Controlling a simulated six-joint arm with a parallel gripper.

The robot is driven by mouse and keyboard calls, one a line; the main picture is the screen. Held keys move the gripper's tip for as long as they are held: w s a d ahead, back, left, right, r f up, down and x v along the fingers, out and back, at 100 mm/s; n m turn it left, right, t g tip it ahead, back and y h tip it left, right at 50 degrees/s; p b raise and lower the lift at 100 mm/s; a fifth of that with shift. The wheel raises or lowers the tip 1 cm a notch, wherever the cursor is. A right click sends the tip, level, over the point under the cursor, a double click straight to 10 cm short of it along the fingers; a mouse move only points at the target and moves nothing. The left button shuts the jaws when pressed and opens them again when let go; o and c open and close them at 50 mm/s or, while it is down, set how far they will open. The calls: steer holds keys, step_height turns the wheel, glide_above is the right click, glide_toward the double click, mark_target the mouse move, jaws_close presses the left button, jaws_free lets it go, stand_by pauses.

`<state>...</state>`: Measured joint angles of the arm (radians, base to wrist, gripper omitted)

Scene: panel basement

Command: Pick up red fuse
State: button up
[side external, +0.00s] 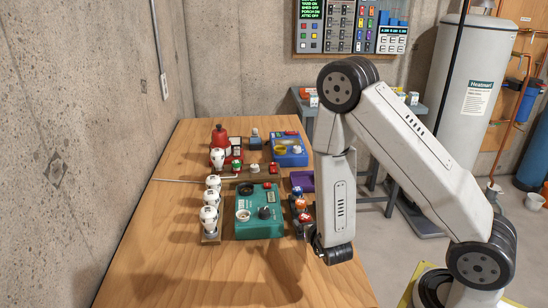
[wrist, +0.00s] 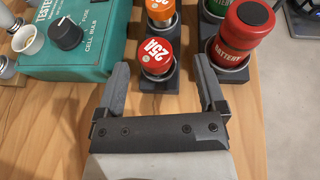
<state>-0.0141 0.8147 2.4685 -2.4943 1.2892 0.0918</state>
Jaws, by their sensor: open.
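The red fuse (wrist: 157,55) is a short cylinder with a white-and-red cap marked 25A, standing upright in a dark holder. In the side external view the red fuse (side external: 304,217) is at the near end of a short row, just left of my gripper (side external: 314,236). In the wrist view my gripper (wrist: 162,68) is open and empty. Its two fingers lie left and right of the red fuse in the picture, with gaps on both sides. The height of the fingertips over the fuse is hard to tell.
An orange fuse (wrist: 160,12) stands behind the red one. A red battery (wrist: 243,32) in a dark holder stands close to the right finger. The teal tester box (wrist: 75,45) is to the left. White bulbs (side external: 209,217) stand further left. Bare wood lies in front.

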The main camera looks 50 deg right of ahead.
mark_target(303, 217)
steer(key=shift+x, duration=2.5)
steer(key=shift+w+a+r, duration=0.1)
steer(key=shift+a, duration=0.05)
jaws_close()
steer(key=shift+r, duration=0.1)
steer(key=shift+r, duration=4.9)
